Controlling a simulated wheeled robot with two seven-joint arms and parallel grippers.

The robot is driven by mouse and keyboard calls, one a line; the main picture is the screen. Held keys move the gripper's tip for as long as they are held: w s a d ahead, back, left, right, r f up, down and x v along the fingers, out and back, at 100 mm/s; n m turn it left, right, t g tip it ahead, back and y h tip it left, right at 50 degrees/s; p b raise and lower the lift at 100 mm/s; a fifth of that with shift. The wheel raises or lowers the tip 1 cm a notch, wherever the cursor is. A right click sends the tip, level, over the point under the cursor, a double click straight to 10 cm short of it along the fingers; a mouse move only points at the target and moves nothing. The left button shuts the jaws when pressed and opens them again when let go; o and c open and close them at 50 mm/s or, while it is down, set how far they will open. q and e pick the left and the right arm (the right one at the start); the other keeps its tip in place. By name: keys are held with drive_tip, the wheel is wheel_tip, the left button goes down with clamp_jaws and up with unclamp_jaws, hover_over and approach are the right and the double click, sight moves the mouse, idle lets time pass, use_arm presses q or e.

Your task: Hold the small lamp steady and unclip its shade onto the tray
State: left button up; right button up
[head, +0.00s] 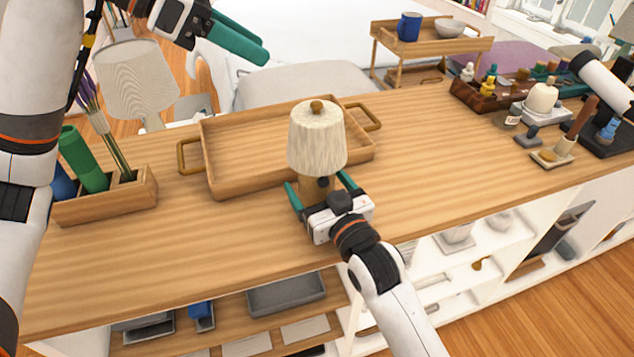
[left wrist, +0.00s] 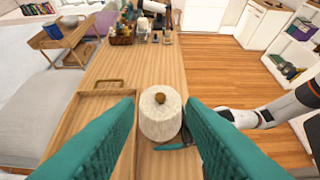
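The small lamp, with a ribbed cream shade (head: 317,142) and a brown knob on top, stands upright on the wooden counter. Its wooden base (head: 314,190) is partly hidden. My right gripper (head: 321,184) has one teal finger on each side of the base; whether they press on it I cannot tell. My left gripper (head: 240,42) is raised at upper left, away from the lamp. In the left wrist view its fingers (left wrist: 163,112) are wide apart and empty, with the shade (left wrist: 160,120) seen below, between them. The wooden tray (head: 232,183) with brass handles lies just behind the lamp, empty.
A wooden holder (head: 108,205) with a green cylinder and sticks stands at the left. A larger lamp (head: 138,80) is behind it. A dark wooden tray (head: 490,97) with several small items is at the right. The counter between is clear.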

drive_tip(key=shift+w+a, duration=0.1)
drive_tip(key=shift+w, duration=0.15)
